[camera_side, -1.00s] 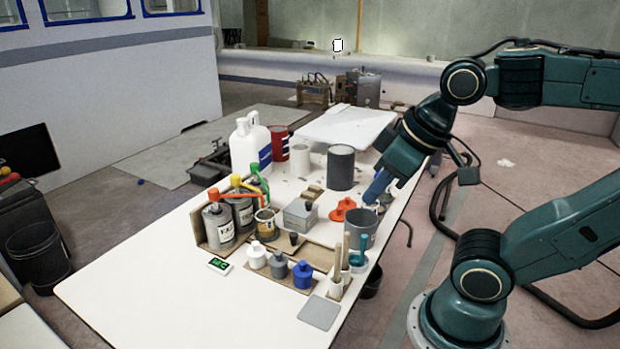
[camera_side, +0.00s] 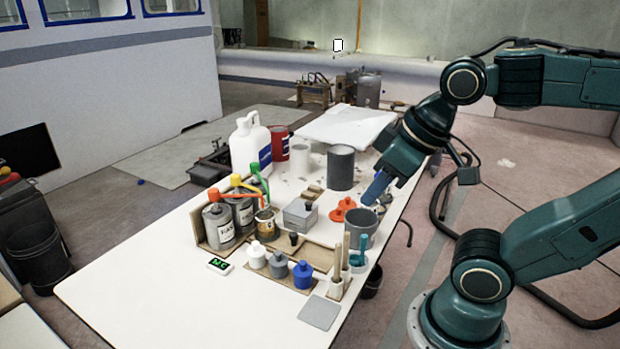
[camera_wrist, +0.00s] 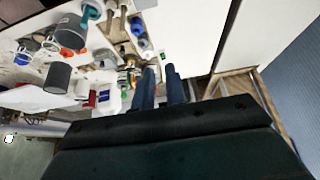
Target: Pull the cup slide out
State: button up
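A small tin-like cup with a yellowish label (camera_side: 265,222) stands below the spouts of the grey pump cans (camera_side: 219,226), at the inner end of a wooden rack (camera_side: 320,258). I cannot make out a separate slide under it. My gripper (camera_side: 376,188) has blue fingers and hangs above the right edge of the table, just over a grey pot (camera_side: 361,228), well to the right of the cup. In the wrist view two blue fingers (camera_wrist: 163,88) stand apart with an empty gap. The cup is too small to tell there.
White, grey and blue bottles (camera_side: 280,265) stand in front of the rack. A metal box (camera_side: 300,213), orange lids (camera_side: 343,208) and a dark grey can (camera_side: 341,168) lie between or behind. A white jug (camera_side: 250,145) stands at the back. The table's front left (camera_side: 150,285) is clear.

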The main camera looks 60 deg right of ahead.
jog(key=o, duration=0.6)
jog(key=shift+w+r, duration=0.1)
jog(key=shift+w, duration=0.15)
jog(key=n+g, duration=0.5)
jog(key=g, duration=0.1)
send_over(293, 233)
notch_tip(293, 233, down, 22)
jog(key=shift+s+r, duration=0.1)
notch_tip(293, 233, down, 14)
jog(key=shift+r, duration=0.1)
